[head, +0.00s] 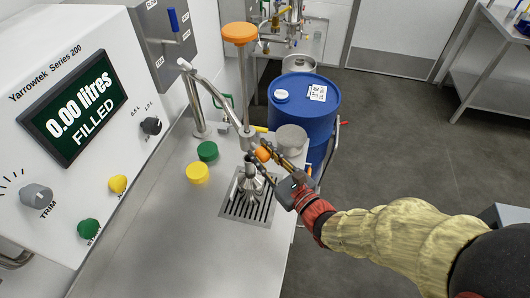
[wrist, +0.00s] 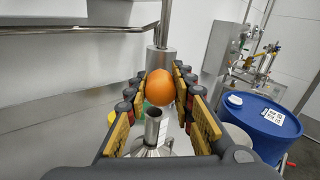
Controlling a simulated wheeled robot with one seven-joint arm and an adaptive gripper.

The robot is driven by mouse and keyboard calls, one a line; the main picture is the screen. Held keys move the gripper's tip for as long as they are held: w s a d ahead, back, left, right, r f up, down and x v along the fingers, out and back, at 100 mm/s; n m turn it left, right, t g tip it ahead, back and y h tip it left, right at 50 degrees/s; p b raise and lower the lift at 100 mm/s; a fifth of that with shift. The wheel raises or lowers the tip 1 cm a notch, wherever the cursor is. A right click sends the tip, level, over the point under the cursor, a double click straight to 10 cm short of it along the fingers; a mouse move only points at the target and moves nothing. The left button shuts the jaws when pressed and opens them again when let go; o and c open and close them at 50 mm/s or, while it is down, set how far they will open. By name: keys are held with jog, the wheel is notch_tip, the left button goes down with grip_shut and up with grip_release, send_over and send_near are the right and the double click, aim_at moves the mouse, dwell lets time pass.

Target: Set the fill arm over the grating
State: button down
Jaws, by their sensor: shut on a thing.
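The fill arm (head: 213,92) is a bent steel tube running from an upright post to a vertical nozzle head (head: 247,138). The nozzle head also shows in the wrist view (wrist: 160,61), behind an orange ball knob (wrist: 160,88). My gripper (head: 263,157) is shut on this knob, one padded finger on each side. The slotted grating (head: 235,209) is set in the steel bench top. A metal vessel with a narrow neck (head: 251,186) stands on it, partly hidden by my gripper. The nozzle appears near and above the neck; exact alignment is unclear.
Green (head: 207,151) and yellow (head: 197,173) caps and a grey round container (head: 291,138) are on the bench. The filler panel (head: 75,95) reads 0.00 litres, FILLED. An orange-topped post (head: 239,34) and blue drum (head: 305,105) stand behind.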

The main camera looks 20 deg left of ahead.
jog(key=shift+s+a, duration=0.2)
jog(key=shift+s, duration=0.05)
jog(key=c, duration=1.5)
grip_release()
jog(key=shift+s+a+r, duration=0.1)
jog(key=shift+a, duration=0.1)
jog(key=shift+d, duration=0.15)
jog(key=shift+s+d, duration=0.1)
jog(key=shift+d, duration=0.15)
jog(key=v, duration=1.1)
jog(key=shift+s+d, duration=0.1)
jog(key=shift+d, duration=0.05)
